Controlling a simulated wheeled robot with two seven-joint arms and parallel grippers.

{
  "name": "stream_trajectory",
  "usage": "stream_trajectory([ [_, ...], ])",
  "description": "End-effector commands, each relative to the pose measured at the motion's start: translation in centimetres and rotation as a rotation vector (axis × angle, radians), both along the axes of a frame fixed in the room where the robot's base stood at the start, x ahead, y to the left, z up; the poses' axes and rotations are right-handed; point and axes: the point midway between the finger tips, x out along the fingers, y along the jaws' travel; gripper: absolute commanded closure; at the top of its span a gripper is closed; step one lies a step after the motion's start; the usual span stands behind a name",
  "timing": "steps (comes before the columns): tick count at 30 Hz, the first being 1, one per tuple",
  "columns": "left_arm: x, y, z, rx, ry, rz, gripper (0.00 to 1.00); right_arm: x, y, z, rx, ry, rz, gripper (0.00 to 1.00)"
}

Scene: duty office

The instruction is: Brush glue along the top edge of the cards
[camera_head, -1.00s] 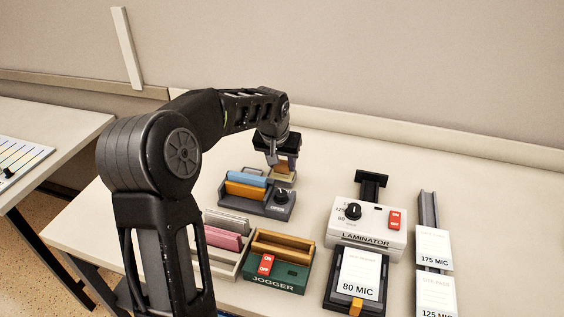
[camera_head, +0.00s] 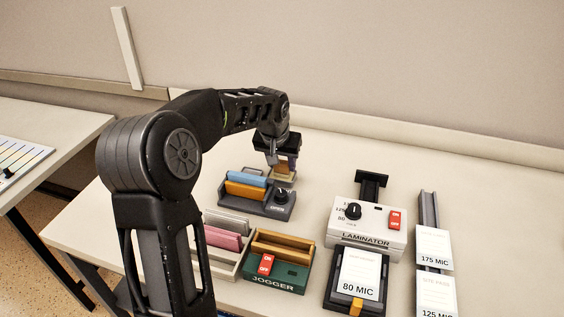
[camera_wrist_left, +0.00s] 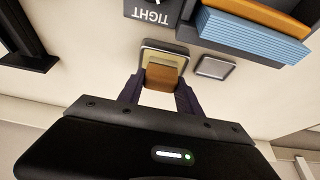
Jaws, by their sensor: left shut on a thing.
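My left gripper (camera_head: 283,166) is shut on a brown block-like brush handle (camera_wrist_left: 160,77) at the back of the table. In the left wrist view the fingers (camera_wrist_left: 160,92) stand either side of it. The brush is over a small square dish (camera_wrist_left: 164,44) with a pale yellow inside; I cannot tell whether it touches. The cards are a blue striped stack (camera_wrist_left: 245,38), also in the head view (camera_head: 252,178), beside an orange block (camera_head: 246,190) in a dark grey clamp (camera_head: 262,206) with a black knob (camera_head: 281,196). My right gripper is out of view.
A second small square dish (camera_wrist_left: 214,67) lies beside the first. In front are a rack with pink cards (camera_head: 222,238), a green jogger (camera_head: 290,276), a white laminator (camera_head: 372,230) and a rail with labelled packs (camera_head: 433,247).

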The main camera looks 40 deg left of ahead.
Motion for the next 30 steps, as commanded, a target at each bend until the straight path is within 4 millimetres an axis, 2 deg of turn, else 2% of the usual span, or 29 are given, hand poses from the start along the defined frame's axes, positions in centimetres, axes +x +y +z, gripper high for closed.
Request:
stream_trajectory([
  [7, -0.1, -0.1, 0.5, -0.002, 0.005, 0.0, 0.91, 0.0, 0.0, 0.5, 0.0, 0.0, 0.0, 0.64],
  [24, 0.0, 0.0, 5.6, 0.0, 0.001, 0.0, 0.91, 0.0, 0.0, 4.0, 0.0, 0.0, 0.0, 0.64],
  [30, 0.0, 0.0, 6.9, 0.0, 0.001, 0.0, 0.91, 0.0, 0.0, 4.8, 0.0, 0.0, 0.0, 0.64],
])
